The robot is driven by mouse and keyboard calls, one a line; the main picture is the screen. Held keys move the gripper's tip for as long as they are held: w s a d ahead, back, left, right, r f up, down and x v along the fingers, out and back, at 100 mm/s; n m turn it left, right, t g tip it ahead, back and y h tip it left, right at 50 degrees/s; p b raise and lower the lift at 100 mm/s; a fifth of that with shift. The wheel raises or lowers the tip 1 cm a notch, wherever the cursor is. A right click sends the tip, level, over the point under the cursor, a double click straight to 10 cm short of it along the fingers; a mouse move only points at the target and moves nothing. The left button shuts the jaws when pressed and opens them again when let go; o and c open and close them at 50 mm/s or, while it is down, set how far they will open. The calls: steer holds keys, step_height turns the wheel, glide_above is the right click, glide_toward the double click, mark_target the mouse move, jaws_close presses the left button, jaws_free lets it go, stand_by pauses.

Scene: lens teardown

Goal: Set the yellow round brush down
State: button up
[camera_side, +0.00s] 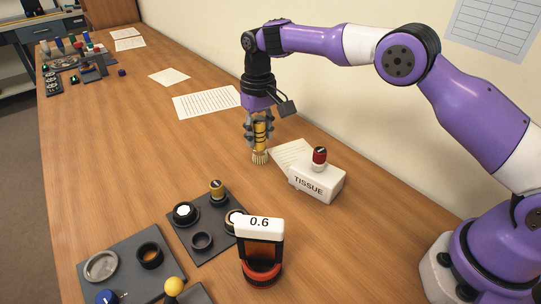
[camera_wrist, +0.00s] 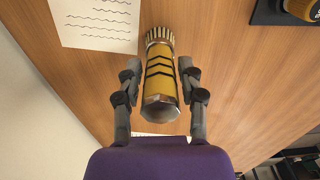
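The yellow round brush (camera_side: 261,134) has dark chevron bands and pale bristles at its lower end. It stands upright, bristles down, between the fingers of my gripper (camera_side: 259,127).
A dark mat (camera_side: 222,248) with small parts and a 0.6 display (camera_side: 260,228) are nearer the camera. Paper sheets (camera_side: 206,101) lie behind. Table left of the brush is clear.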

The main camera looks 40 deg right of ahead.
stand_by(0.3)
step_height(320, 180, up, 8)
steer(key=shift+f, duration=0.2)
steer(key=s+d+r+t, duration=0.3)
steer(key=s+d+r, duration=0.2)
steer(key=s+r, duration=0.5)
steer(key=s+d+f+t, duration=0.1)
steer(key=s+f, duration=0.1)
steer(key=s, duration=0.5)
steer(key=s+d+f+t, duration=0.1)
steer(key=s+f, duration=0.2)
steer(key=s, duration=0.4)
steer(key=shift+s+d+f+t, duration=0.25)
steer(key=shift+s+t, duration=0.05)
steer(key=shift+s, duration=0.05)
